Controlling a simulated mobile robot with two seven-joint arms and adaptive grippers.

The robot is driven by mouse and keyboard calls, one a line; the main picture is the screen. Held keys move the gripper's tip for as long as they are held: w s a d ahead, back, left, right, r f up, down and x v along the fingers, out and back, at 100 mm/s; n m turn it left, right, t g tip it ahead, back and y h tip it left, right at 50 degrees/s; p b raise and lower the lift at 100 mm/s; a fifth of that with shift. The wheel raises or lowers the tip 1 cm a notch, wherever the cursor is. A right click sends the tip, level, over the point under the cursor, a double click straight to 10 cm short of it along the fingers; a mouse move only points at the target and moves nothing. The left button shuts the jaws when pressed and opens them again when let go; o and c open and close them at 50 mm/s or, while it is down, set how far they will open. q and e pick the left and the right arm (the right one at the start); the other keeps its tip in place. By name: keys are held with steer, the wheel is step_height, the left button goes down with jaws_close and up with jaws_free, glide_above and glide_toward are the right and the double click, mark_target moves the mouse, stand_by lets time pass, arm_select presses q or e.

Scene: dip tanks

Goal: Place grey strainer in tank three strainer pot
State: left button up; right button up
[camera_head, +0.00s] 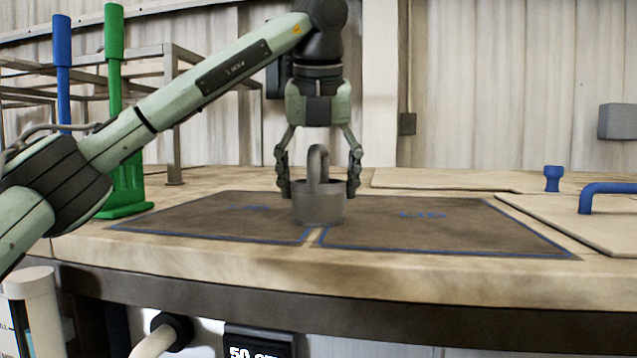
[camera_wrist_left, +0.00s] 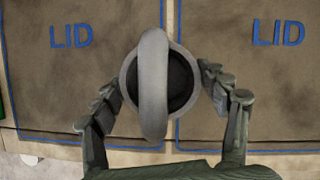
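The grey strainer (camera_head: 319,207) is a small round cup with a tall arched handle. It appears to stand upright on the bench, over the strip between two dark lid mats. From above, the strainer (camera_wrist_left: 130,85) shows its dark inside, with the handle crossing the opening. My left gripper (camera_head: 319,190) points straight down over it, one finger on each side of the cup. The left wrist view shows the left gripper (camera_wrist_left: 162,88) spread around the rim, with narrow gaps beside it. My right gripper is out of view. I cannot identify the tank three strainer pot in either view.
The left lid mat (camera_head: 190,220) and right lid mat (camera_head: 450,228) are flat, outlined in blue. A green upright tool (camera_head: 114,110) and a blue one (camera_head: 63,70) stand at the left. A cover with a blue handle (camera_head: 600,192) lies at right.

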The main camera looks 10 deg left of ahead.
arm_select(q)
steer(key=o, duration=0.3)
